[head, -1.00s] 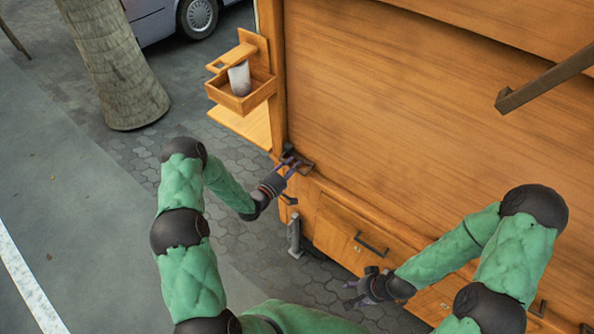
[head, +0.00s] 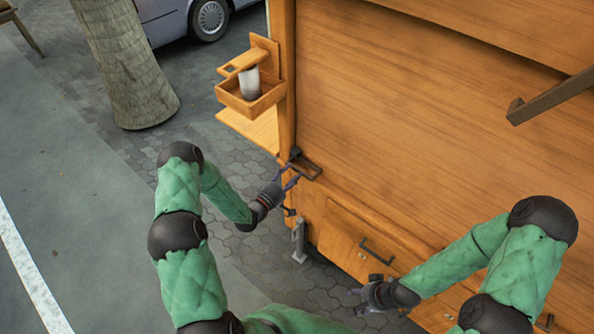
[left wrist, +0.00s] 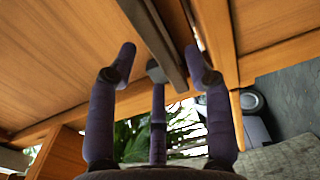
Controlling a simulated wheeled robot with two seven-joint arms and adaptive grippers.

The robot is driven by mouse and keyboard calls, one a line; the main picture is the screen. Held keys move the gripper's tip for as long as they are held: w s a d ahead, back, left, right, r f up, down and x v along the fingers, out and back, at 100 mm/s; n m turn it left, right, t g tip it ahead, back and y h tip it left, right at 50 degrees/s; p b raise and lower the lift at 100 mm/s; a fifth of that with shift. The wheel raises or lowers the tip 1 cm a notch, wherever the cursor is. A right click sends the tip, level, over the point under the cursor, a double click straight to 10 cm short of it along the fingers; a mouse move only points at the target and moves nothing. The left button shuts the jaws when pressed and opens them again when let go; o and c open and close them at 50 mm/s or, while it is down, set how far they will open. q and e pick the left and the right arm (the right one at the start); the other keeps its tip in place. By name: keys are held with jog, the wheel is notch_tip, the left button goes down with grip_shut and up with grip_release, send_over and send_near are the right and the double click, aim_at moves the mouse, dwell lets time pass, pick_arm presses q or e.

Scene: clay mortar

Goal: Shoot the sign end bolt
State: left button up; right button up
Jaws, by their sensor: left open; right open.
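A dark metal fitting (head: 308,169), which looks like the bolt, is on the lower left corner of the wooden cart (head: 400,120) in the head view. My left gripper (head: 289,180) is open beside it, its fingers reaching toward it. In the left wrist view a dark bar (left wrist: 160,45) runs down between the spread fingers of my left gripper (left wrist: 160,65). I cannot tell whether a finger touches it. My right gripper (head: 362,300) is open and empty, low in front of the cart's drawers.
A wooden side holder (head: 250,100) with a pale cup (head: 249,82) hangs left of the corner. A drawer handle (head: 377,250) is near my right gripper. A grey post (head: 298,242) stands below the corner. A tree trunk (head: 125,70) and a car are behind; the pavement at left is clear.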

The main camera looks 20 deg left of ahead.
pick_arm(q)
jog(key=v, duration=0.8)
jog(key=shift+s, duration=0.2)
jog(key=s+d+f+m+g+y+b, duration=0.2)
jog(key=s+d+f+m+g, duration=0.35)
jog(key=d+f+g, duration=0.4)
jog(key=s+d+f+m+g, duration=0.2)
jog(key=s+d+m+g, duration=0.1)
jog(key=s, duration=0.5)
jog(key=s+d+f+m+g, duration=0.2)
jog(key=s+d+m+g, duration=0.1)
jog(key=s, duration=0.5)
jog(key=shift+s+d+f+g+b, duration=0.3)
jog(key=shift+s+d+g+b, duration=0.15)
jog(key=shift+g, duration=0.1)
jog(key=shift+w, duration=0.1)
